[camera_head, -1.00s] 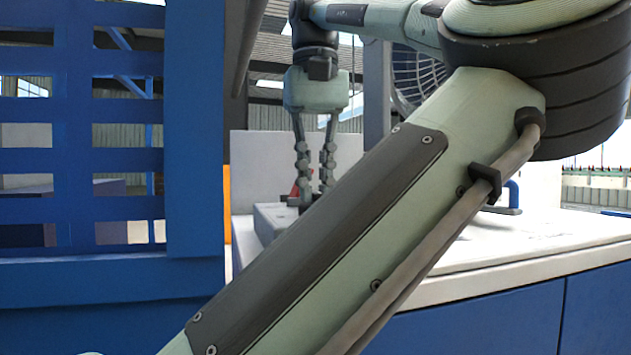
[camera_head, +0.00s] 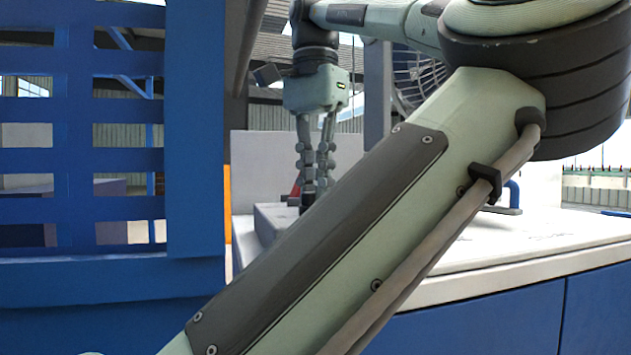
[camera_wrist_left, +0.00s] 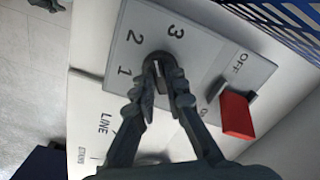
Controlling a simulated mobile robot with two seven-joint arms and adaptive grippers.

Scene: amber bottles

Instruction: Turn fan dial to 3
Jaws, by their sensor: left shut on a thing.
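My left gripper (camera_head: 312,195) points down at the grey control box (camera_head: 268,222) on the white counter. In the left wrist view the fingertips of my left gripper (camera_wrist_left: 162,84) are shut around the dark fan dial (camera_wrist_left: 157,66) on the grey panel (camera_wrist_left: 128,30). The numbers 1, 2 and 3 are printed beside the dial. The fingers hide much of the dial, so I cannot tell its exact setting. A red switch (camera_wrist_left: 237,116) stands beside it near an OFF label. The fan (camera_head: 418,75) is partly hidden behind my arm. My right gripper does not show.
The white counter (camera_head: 480,240) has blue cabinet fronts (camera_head: 500,320). A blue slatted frame (camera_head: 195,150) stands at left. One of my arm links crosses the foreground and blocks part of the counter. A blue mesh (camera_wrist_left: 285,25) is at the wrist view's upper right.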

